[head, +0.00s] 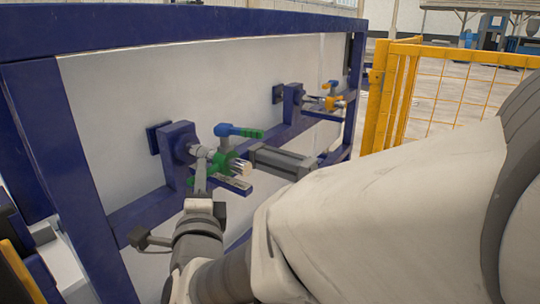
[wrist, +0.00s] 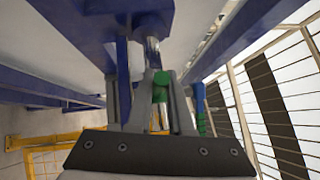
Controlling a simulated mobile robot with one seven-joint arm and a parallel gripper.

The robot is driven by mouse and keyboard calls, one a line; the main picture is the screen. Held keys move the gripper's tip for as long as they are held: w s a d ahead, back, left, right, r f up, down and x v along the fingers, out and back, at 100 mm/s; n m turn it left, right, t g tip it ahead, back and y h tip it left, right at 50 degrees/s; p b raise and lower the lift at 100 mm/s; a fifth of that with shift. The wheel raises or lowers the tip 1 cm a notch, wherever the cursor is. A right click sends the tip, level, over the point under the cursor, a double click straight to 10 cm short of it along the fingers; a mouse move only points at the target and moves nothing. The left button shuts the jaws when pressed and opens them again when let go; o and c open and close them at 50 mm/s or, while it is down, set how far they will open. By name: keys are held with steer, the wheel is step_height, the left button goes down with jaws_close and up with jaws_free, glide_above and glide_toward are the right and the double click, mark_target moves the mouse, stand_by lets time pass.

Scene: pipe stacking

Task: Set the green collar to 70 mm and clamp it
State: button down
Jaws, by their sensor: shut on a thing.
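The green collar (head: 217,161) sits around a horizontal rod on the nearer blue bracket. In the wrist view its green part (wrist: 161,79) shows between the fingers. A blue clamp lever (head: 228,129) with a green grip stands out above the collar to the right; it also shows right of the fingers in the wrist view (wrist: 199,92). A narrow bar with a pale face (head: 236,186) lies below the collar; I cannot read any marks. My gripper (head: 199,178) reaches up from below and is shut on the green collar. The fingers hide part of it.
A grey block (head: 283,160) is right of the collar. A second bracket (head: 292,102) farther along carries an orange collar (head: 332,103) with its own blue lever. The blue frame (head: 180,30) surrounds the white panel. A yellow fence (head: 390,95) stands at right.

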steer(key=shift+w+a+b, duration=0.35)
steer(key=shift+a+b, duration=0.05)
steer(key=shift+a, duration=0.2)
steer(key=shift+w+a+b, duration=0.35)
steer(key=shift+a, duration=0.25)
steer(key=c, duration=0.8)
jaws_free()
steer(key=shift+c, duration=0.2)
steer(key=shift+s, duration=0.15)
